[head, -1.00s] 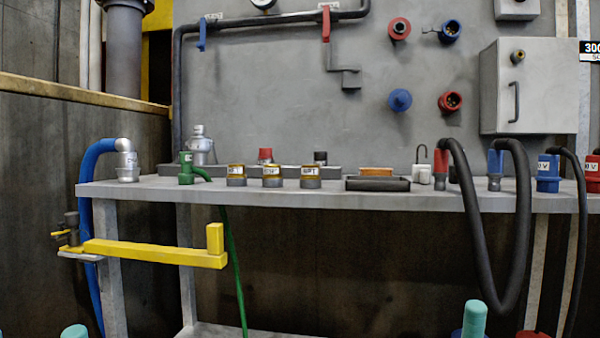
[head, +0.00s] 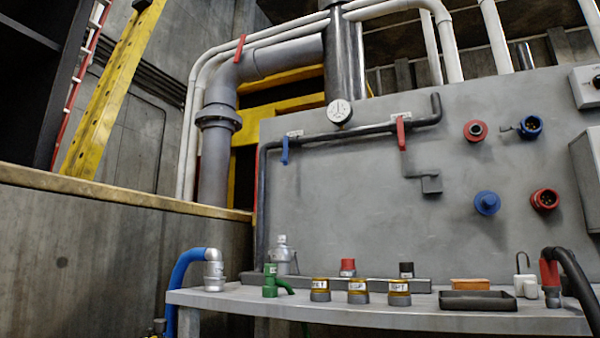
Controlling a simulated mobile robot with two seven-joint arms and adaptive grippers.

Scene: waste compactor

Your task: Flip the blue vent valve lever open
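The blue vent valve lever (head: 285,150) hangs straight down from the dark pipe (head: 350,132) on the grey panel, in the left part of the head view. A small white label sits just above it. A red lever (head: 401,133) hangs down from the same pipe farther right. Neither of my grippers shows in the head view, and nothing touches the blue lever.
A grey shelf (head: 230,299) runs below the panel. It carries a blue hose (head: 187,262), a green fitting (head: 270,281), several labelled brass fittings and a black tray (head: 478,301). A round gauge (head: 340,111) sits above the pipe. The panel around the blue lever is clear.

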